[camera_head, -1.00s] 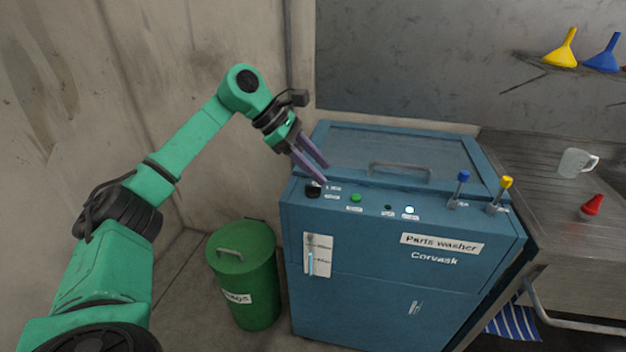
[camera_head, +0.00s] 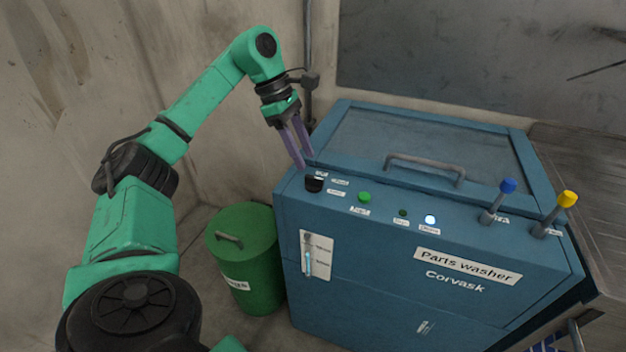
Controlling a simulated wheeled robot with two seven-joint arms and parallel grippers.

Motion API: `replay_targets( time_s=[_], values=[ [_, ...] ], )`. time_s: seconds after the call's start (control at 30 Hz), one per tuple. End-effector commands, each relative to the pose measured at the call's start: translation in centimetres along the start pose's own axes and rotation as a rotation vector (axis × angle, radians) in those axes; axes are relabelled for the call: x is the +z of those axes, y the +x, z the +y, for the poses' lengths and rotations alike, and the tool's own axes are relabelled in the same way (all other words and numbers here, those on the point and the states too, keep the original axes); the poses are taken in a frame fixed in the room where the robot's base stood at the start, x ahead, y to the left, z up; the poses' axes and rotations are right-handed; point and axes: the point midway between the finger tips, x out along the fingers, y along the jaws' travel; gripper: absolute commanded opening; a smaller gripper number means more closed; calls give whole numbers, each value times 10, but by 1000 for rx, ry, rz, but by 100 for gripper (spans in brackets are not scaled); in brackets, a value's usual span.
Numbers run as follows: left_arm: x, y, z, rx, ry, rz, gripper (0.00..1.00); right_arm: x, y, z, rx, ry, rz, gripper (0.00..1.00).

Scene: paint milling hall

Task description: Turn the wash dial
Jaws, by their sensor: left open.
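The wash dial, a black knob (camera_head: 314,184), sits at the left end of the control strip on the blue parts washer (camera_head: 365,243). Small labels stand beside it, too small to read. My left gripper (camera_head: 306,163) points down just above and behind the dial. Its two purple fingers are apart with nothing between them. The fingertips look very near the dial, but I cannot tell whether they touch it. My right gripper is not in view.
Right of the dial are a green button (camera_head: 364,197), a small dark light, a lit white light (camera_head: 430,220), a blue-knobbed lever (camera_head: 507,187) and a yellow-knobbed lever (camera_head: 566,200). The washer's lid (camera_head: 430,137) is closed. A green bin (camera_head: 243,255) stands left of the washer.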

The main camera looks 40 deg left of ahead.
Motion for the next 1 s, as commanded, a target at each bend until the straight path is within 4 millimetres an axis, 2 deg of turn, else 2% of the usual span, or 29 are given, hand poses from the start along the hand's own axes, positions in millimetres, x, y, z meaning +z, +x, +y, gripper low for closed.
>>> replay_targets(
  time_s=[0.03,0.1,0.2,0.33,0.53,0.57,0.6,0.67,0.7,1.0],
  values=[
    [-2,15,0,-3,-1,4,48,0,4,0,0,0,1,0],
    [-1,31,-1,-3,0,3,48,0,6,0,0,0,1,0],
    [0,46,0,-2,0,2,48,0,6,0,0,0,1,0],
    [0,55,0,0,0,-1,48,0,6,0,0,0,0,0],
    [1,55,0,1,0,-1,48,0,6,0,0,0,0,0],
    [0,55,0,1,0,-1,44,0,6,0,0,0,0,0],
    [0,55,0,1,0,-1,28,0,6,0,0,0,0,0],
    [0,55,0,1,0,-1,5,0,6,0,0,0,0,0],
    [1,55,0,1,0,-1,0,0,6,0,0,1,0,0],
    [0,55,0,7,-11,-1,0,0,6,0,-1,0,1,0]
  ],
)
